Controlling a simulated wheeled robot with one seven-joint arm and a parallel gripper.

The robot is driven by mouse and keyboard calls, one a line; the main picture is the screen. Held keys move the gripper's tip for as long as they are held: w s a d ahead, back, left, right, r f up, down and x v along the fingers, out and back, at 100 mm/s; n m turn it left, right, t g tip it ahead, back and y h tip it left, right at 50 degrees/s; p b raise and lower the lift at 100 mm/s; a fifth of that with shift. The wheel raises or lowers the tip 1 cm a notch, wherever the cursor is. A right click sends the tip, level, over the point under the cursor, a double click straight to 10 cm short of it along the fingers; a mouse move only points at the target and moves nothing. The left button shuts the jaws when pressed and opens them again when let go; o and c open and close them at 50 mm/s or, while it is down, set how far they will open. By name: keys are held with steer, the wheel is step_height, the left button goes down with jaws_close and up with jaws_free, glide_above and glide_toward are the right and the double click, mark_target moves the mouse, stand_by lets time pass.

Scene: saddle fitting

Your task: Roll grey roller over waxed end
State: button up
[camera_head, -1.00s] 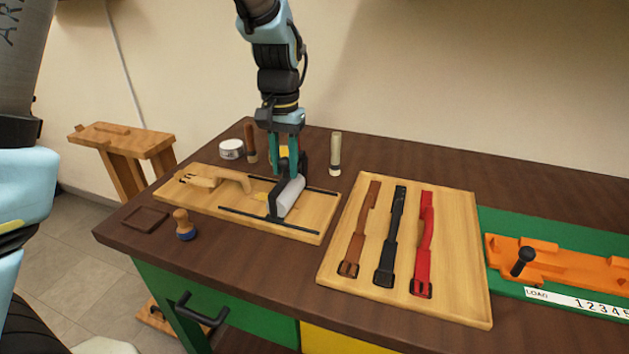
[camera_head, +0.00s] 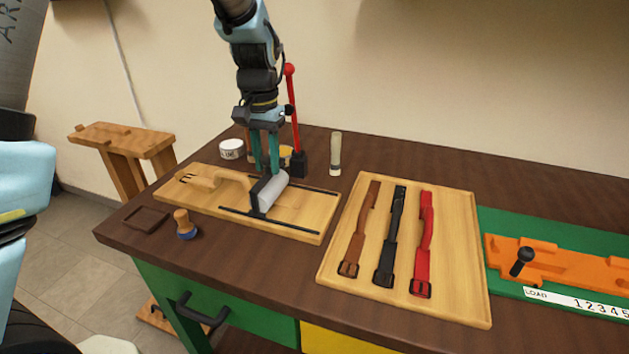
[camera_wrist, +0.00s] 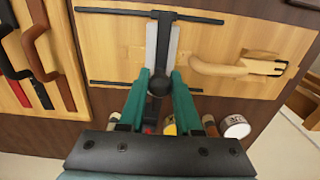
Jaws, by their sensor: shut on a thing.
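The grey roller (camera_head: 271,191) in its black frame sits on the wooden board (camera_head: 308,225), between two thin black rails. My gripper (camera_head: 265,166) is shut on the roller's black handle. In the wrist view my gripper (camera_wrist: 160,88) has its teal fingers on both sides of the dark round handle (camera_wrist: 158,82). A tan strap (camera_head: 228,178) with a buckle lies on the board. I cannot see the wax itself.
A red-knobbed lever (camera_head: 294,115), a white tin (camera_head: 231,149) and a pale cylinder (camera_head: 336,152) stand behind the board. A wooden-handled stamp (camera_head: 183,224) stands at front left. A tray (camera_head: 330,263) of brown, black and red straps lies to the right.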

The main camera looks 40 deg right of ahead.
mark_target(248, 180)
steer(key=shift+w+a, duration=0.45)
steer(key=shift+w, duration=0.25)
steer(key=shift+w+a, duration=0.4)
steer(key=shift+w, duration=0.3)
steer(key=shift+w+a, duration=0.55)
steer(key=shift+w, duration=0.3)
steer(key=shift+o, duration=0.6)
steer(key=shift+w+a, duration=0.1)
steer(key=o, duration=0.7)
steer(key=shift+o, duration=0.3)
